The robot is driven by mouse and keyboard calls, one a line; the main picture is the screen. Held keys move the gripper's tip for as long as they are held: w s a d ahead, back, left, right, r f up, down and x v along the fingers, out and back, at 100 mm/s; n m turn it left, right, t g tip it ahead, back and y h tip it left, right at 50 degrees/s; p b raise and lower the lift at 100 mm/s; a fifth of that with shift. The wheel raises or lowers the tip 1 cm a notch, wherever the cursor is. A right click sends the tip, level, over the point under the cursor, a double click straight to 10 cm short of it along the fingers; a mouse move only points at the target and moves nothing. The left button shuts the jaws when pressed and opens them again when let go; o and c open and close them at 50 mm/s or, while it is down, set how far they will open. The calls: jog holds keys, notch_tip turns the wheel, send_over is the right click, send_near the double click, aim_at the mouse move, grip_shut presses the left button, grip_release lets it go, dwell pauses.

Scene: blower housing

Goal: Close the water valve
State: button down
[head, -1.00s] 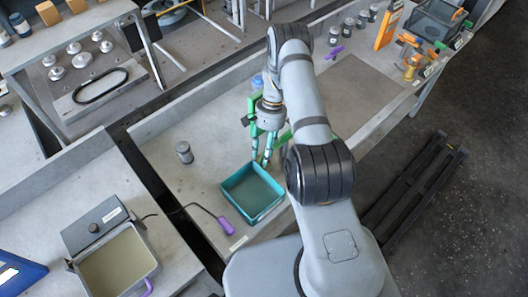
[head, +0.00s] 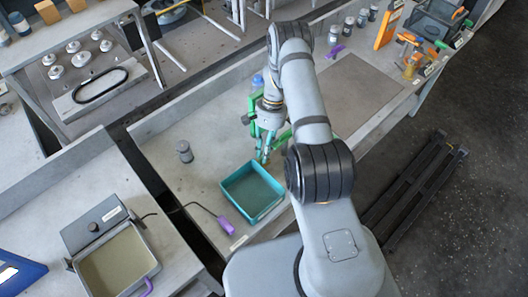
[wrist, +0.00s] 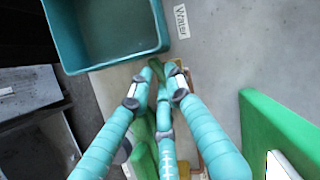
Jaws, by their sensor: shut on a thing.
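Brass-coloured parts (wrist: 187,72) show beside the fingertips. Most of the valve body is hidden behind the fingers, so the lever's exact angle cannot be told. A label reading "Water" (wrist: 182,22) lies on the bench just beyond the fingertips.
The teal tray also shows in the wrist view (wrist: 162,32). A green block-like part (wrist: 280,125) stands at the right there. Bench around the jar is clear.

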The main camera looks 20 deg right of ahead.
jog(key=shift+f+m+b, duration=0.15)
jog(key=shift+m+b, duration=0.15)
jog(key=shift+m, duration=0.1)
jog(key=c, duration=1.7)
grip_release()
jog(key=shift+o, duration=0.3)
jog(key=shift+r, duration=0.25)
jog(key=v, duration=1.2)
jog(key=shift+s, duration=0.25)
jog(key=shift+d+f, duration=0.1)
